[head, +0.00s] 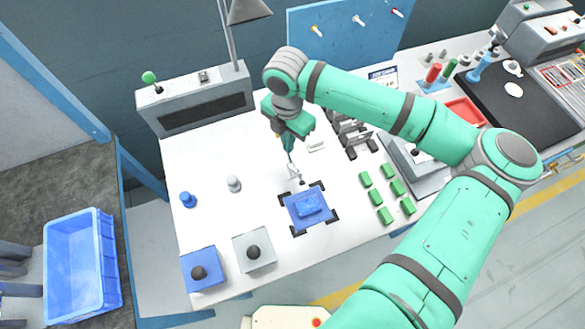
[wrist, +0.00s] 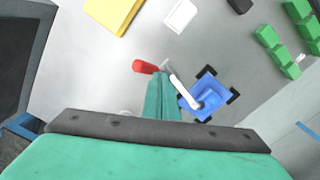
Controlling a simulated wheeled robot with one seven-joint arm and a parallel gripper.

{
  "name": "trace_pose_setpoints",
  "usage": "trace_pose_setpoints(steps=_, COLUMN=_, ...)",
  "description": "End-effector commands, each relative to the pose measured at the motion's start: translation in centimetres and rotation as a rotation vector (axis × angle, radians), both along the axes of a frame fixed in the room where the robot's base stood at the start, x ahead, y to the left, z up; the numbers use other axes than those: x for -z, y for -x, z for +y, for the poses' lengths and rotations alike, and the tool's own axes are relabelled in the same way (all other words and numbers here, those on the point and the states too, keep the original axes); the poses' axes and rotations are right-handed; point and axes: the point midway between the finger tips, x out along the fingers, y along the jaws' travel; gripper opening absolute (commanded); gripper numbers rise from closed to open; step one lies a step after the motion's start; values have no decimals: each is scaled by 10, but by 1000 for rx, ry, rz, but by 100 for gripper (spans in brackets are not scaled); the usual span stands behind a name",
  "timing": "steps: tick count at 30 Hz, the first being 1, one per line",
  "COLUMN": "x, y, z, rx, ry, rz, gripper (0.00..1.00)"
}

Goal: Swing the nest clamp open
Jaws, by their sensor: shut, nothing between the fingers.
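The nest (head: 294,207) is a blue plate with black corner pieces on the white bench, with a blue part (head: 309,203) on it. The nest also shows in the wrist view (wrist: 221,108). The nest clamp (wrist: 178,86) is a silver bar with a red handle (wrist: 145,67); in the wrist view its far end lies over the blue part. In the head view only a small pale piece of the clamp (head: 295,175) shows below my gripper. My gripper (head: 290,153) is shut and empty. Its fingers (wrist: 162,80) are beside the handle and bar; contact cannot be told.
Several green blocks (head: 384,216) lie right of the nest, with dark parts (head: 358,138) behind them. Blue and grey button boxes (head: 254,252) stand at front left. Blue and grey pegs (head: 233,183) stand left of the nest. The bench between pegs and nest is clear.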

Motion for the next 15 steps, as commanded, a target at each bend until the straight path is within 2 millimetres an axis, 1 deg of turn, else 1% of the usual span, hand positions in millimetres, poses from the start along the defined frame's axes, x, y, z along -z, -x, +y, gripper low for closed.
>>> trace_pose_setpoints(steps=15, x=7, y=-11, z=5, rx=0, ry=0, rz=0, gripper=0)
